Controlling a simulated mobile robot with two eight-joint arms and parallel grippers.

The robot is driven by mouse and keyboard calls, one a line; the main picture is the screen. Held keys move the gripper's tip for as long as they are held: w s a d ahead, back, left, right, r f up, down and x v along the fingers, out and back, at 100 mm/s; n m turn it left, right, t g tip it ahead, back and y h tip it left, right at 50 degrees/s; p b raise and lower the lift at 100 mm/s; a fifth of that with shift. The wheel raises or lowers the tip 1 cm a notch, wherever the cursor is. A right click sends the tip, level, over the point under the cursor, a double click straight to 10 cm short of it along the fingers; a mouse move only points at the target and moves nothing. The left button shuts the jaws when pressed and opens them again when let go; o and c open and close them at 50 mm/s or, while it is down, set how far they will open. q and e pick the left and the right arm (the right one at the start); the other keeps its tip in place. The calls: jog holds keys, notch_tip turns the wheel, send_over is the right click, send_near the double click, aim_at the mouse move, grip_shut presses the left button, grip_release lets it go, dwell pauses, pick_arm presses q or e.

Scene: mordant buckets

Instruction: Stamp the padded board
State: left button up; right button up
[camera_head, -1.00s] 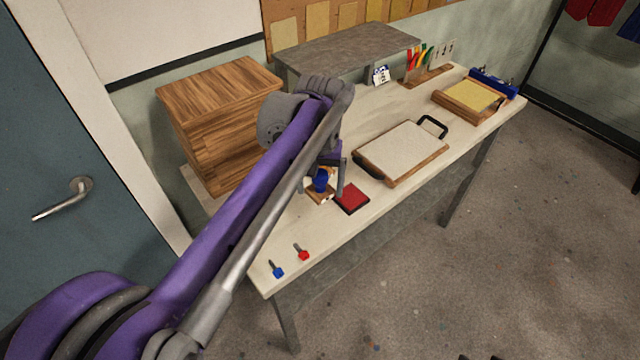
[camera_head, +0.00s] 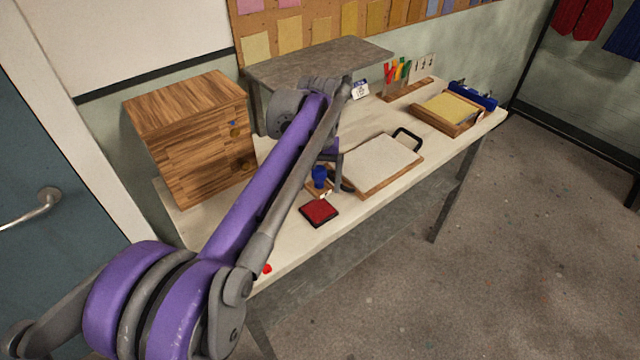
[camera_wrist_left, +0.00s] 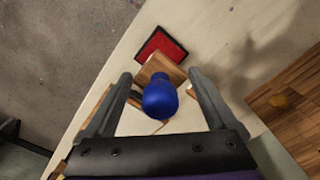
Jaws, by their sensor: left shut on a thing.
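The stamp has a round blue knob (camera_head: 319,175) on a wooden block (camera_wrist_left: 160,69). In the head view the arm partly hides the gripper. The padded board (camera_head: 378,163), pale with a wooden edge and a black handle at its far right, lies on the table just right of the stamp. A red ink pad (camera_head: 319,211) lies in front of the stamp and also shows in the left wrist view (camera_wrist_left: 160,47). I cannot tell the stamp's height. My right gripper is out of view.
A wooden box (camera_head: 195,137) stands left, beside a grey raised shelf (camera_head: 318,62). A wooden tray with a yellow pad (camera_head: 449,108) and a holder with coloured tools (camera_head: 408,88) stand at the far right. A small red piece (camera_head: 266,268) lies near the front edge.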

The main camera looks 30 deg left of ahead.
aim_at(318, 210)
pick_arm(q)
jog(key=shift+s+a+f+b, duration=0.1)
jog(key=shift+f+b, duration=0.3)
jog(key=shift+f, duration=0.3)
jog(key=shift+f+b, duration=1.65)
jog(key=shift+f, duration=0.55)
jog(key=shift+f, duration=0.5)
jog(key=shift+f, duration=0.1)
jog(key=shift+r+p, duration=2.45)
jog(key=shift+r, duration=1.1)
